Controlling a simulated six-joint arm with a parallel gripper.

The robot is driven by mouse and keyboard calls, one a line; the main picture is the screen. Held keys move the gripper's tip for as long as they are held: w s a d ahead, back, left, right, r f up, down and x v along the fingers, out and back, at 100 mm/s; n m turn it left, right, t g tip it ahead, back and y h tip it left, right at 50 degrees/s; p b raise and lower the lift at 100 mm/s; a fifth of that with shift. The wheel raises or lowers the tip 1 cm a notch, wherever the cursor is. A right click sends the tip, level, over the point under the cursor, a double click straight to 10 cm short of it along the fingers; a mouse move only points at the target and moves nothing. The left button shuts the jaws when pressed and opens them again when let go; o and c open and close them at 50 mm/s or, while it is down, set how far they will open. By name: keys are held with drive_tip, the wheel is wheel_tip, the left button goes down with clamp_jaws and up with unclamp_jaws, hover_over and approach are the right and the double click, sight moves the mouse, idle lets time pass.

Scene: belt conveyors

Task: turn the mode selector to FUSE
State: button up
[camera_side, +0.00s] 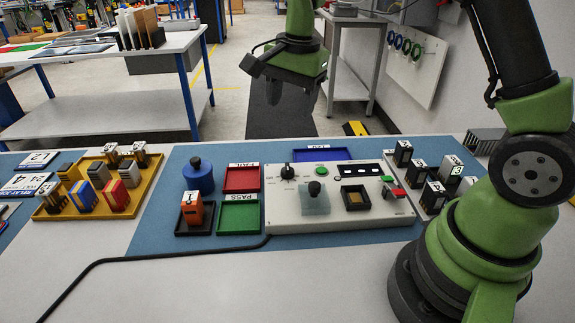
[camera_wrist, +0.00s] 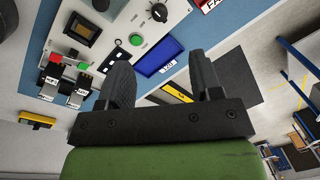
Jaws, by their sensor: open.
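The mode selector (camera_side: 287,172) is a black knob at the back left of the light grey control panel (camera_side: 330,215). Its dial markings are too small to read, so I cannot tell its setting. It also shows at the top of the wrist view (camera_wrist: 160,12), beside a green button (camera_wrist: 136,39). My gripper (camera_side: 290,92) is high above and behind the panel in the side view, apart from the selector. In the wrist view its two dark fingers (camera_wrist: 163,75) are spread, with nothing held between them.
Red (camera_side: 241,179) and green (camera_side: 239,215) trays stand left. Several dark modules (camera_side: 433,196) stand right.

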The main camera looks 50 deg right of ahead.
sight(287, 166)
drive_tip(key=f, duration=0.2)
drive_tip(key=w+d+f+m+g, duration=0.1)
drive_tip(key=f, duration=0.1)
drive_tip(key=w+f+m, duration=0.1)
drive_tip(key=f, duration=0.2)
drive_tip(key=shift+w+d, duration=0.1)
drive_tip(key=shift+d, duration=0.15)
wheel_tip(287, 166, down, 10)
drive_tip(key=shift+r, duration=0.1)
drive_tip(key=shift+c, duration=0.4)
drive_tip(key=c, duration=0.8)
drive_tip(key=shift+c, duration=0.2)
